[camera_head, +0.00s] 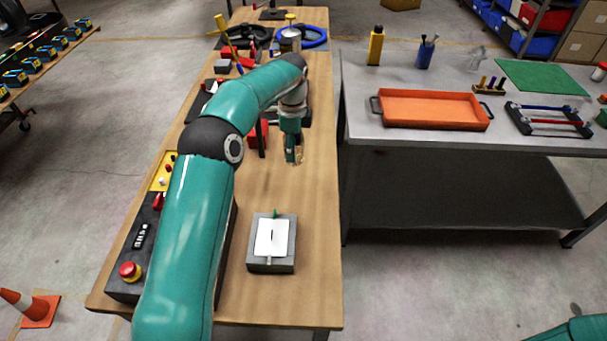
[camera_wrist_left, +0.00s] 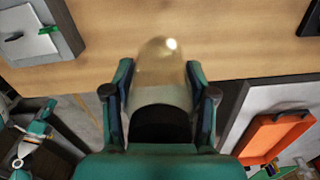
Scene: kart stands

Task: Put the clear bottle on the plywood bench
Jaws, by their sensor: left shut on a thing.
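The clear bottle (camera_wrist_left: 160,72) is between the fingers of my left gripper (camera_wrist_left: 160,98) in the left wrist view, and the gripper is shut on it. In the head view my left gripper (camera_head: 292,146) is over the right part of the plywood bench (camera_head: 315,215), and a little of the clear bottle shows at its fingertips. I cannot tell whether the bottle touches the bench top. My right gripper is out of view.
A grey box with a white top (camera_head: 272,240) stands near the bench's front. A control box with a red button (camera_head: 130,271) is at left. Wheels and tools crowd the far end. A metal table with an orange tray (camera_head: 435,108) stands to the right, across a narrow gap.

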